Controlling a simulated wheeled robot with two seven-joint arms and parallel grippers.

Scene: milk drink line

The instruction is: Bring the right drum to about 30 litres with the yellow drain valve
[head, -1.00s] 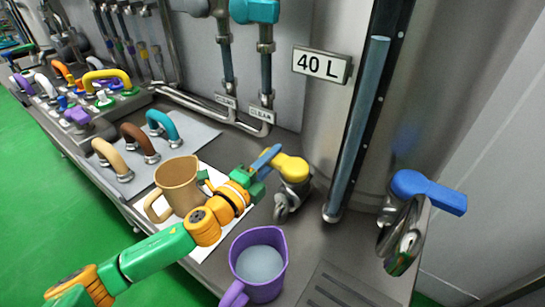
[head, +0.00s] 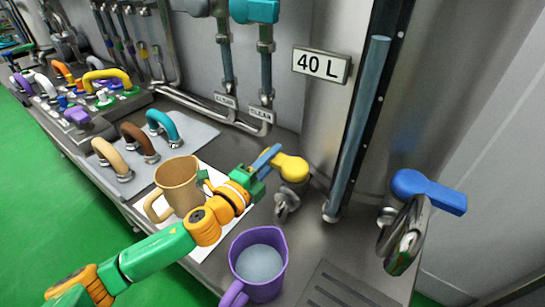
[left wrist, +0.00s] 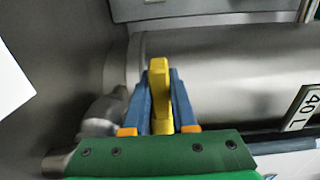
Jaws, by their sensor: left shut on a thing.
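The yellow drain valve (head: 291,167) sits low on the front of the steel drum (head: 308,125), left of the sight tube. My left gripper (head: 266,160) is shut on the yellow valve handle. In the left wrist view the yellow handle (left wrist: 159,92) stands between the two blue fingers (left wrist: 160,100). The sight tube (head: 358,130) on the drum looks blue-grey along its whole length. A "40 L" label (head: 322,65) is beside its upper part. I cannot make out a clear liquid line. My right gripper is not in view.
A purple jug (head: 258,270) with pale liquid stands in front of the valve. A tan jug (head: 178,185) stands on a white sheet behind my left arm. A blue valve (head: 428,190) is at right. Coloured handles line the bench at left.

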